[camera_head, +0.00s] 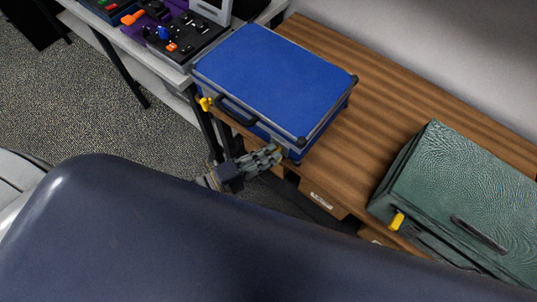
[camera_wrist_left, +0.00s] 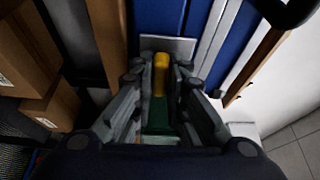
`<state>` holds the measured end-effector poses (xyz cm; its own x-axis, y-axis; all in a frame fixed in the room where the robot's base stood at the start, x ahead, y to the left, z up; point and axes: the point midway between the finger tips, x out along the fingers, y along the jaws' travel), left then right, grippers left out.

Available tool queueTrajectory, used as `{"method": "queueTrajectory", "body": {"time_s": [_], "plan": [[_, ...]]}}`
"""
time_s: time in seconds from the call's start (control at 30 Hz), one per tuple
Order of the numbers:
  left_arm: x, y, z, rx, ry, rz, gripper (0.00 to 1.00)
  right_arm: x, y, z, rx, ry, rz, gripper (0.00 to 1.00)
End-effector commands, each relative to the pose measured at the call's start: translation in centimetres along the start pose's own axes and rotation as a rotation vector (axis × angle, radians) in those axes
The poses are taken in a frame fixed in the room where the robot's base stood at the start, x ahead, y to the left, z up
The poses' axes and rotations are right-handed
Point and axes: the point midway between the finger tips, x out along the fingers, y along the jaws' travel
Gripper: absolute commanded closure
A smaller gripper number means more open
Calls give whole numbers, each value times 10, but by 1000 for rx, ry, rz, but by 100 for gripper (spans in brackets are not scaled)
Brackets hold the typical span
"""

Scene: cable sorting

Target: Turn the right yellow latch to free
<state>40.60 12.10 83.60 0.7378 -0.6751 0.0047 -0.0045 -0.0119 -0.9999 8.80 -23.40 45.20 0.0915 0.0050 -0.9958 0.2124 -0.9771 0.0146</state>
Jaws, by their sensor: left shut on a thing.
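The blue case (camera_head: 275,75) lies shut on the wooden table, its handle (camera_head: 237,110) on the near long side. Its left yellow latch (camera_head: 206,104) is in plain view near the left corner. My left gripper (camera_head: 274,156) is at the right end of that same side. In the left wrist view my left gripper (camera_wrist_left: 160,88) is shut on the right yellow latch (camera_wrist_left: 161,62), which shows between the fingers in front of a grey plate (camera_wrist_left: 168,46). The fingers mostly hide this latch in the head view. My right gripper is not in view.
A green case (camera_head: 470,195) with a yellow latch (camera_head: 397,221) lies to the right. Bare wooden table (camera_head: 365,120) separates the cases. A bench with a black control panel (camera_head: 175,38) stands at upper left. Cardboard boxes (camera_head: 325,198) sit below the table edge.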

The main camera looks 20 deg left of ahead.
Motion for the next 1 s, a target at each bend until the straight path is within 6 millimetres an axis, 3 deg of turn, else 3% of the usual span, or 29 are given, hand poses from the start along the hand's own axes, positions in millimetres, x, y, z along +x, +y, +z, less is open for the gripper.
{"method": "queueTrajectory", "body": {"time_s": [0.37,1.0], "plan": [[-1,7,0,-182,-1,-75,100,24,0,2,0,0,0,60],[0,9,-2,-742,-3,-305,100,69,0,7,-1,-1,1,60]]}}
